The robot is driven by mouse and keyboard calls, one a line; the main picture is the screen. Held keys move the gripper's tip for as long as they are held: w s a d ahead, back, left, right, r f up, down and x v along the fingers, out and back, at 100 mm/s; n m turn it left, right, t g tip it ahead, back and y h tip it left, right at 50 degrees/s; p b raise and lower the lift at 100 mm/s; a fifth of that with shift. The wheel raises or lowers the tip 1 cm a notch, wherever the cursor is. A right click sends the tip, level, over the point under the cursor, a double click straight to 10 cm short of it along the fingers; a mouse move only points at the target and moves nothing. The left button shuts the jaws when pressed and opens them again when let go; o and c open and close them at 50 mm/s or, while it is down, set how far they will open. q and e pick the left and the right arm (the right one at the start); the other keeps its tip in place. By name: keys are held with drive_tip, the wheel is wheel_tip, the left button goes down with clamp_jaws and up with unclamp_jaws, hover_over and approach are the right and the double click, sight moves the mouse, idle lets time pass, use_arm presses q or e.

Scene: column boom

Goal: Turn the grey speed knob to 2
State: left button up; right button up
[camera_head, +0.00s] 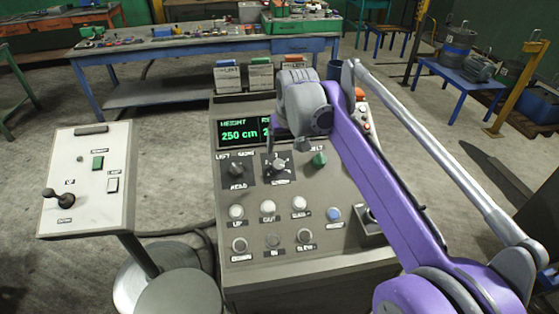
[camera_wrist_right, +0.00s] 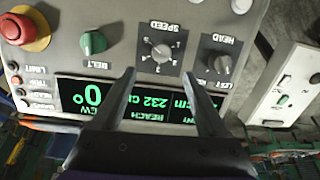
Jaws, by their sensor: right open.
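The grey speed knob (camera_wrist_right: 160,50) sits on a dark square plate with number marks around it. In the head view the knob (camera_head: 278,165) shows just below my right gripper (camera_head: 288,142). I cannot read which number its pointer faces. In the wrist view, which shows the panel upside down, my right gripper (camera_wrist_right: 160,73) is open and empty. Its two fingertips are apart, one toward each side of the speed knob, and do not visibly touch it. My left gripper is not in view.
The darker head knob (camera_wrist_right: 218,62) and green belt knob (camera_wrist_right: 93,42) flank the speed knob. A red emergency button (camera_wrist_right: 25,28) is at the panel's side. A green-lit display (camera_head: 238,132) and rows of push buttons are on the console. A side panel with a joystick (camera_head: 60,196) stands left.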

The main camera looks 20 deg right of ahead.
sight(279, 164)
drive_tip(key=x, duration=1)
drive_tip(key=shift+w+f, duration=0.1)
drive_tip(key=shift+f, duration=0.1)
clamp_jaws()
